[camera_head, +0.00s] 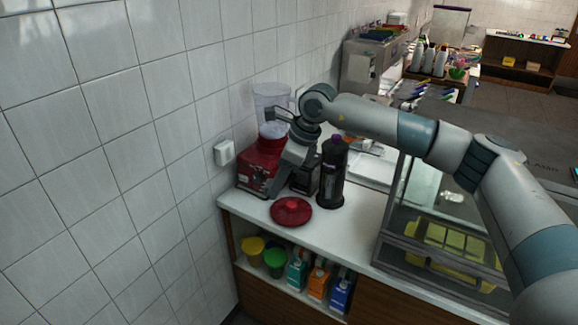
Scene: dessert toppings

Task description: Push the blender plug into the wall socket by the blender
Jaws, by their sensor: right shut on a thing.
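The white wall socket (225,152) is on the tiled wall, left of the blender. The blender has a red base (257,166) and a clear jar (272,97), and stands on the counter against the wall. My right gripper (275,187) reaches down in front of the blender, right of the socket and apart from it. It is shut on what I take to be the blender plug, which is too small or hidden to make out. No cord shows clearly. My arm hides part of the blender. My left gripper is not in view.
A dark bottle with a purple cap (332,172) stands just right of my gripper. A red lid (291,211) lies near the counter's front edge. A glass-fronted case (440,215) stands at right. Cups and cartons (319,281) fill the shelf below. The wall around the socket is clear.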

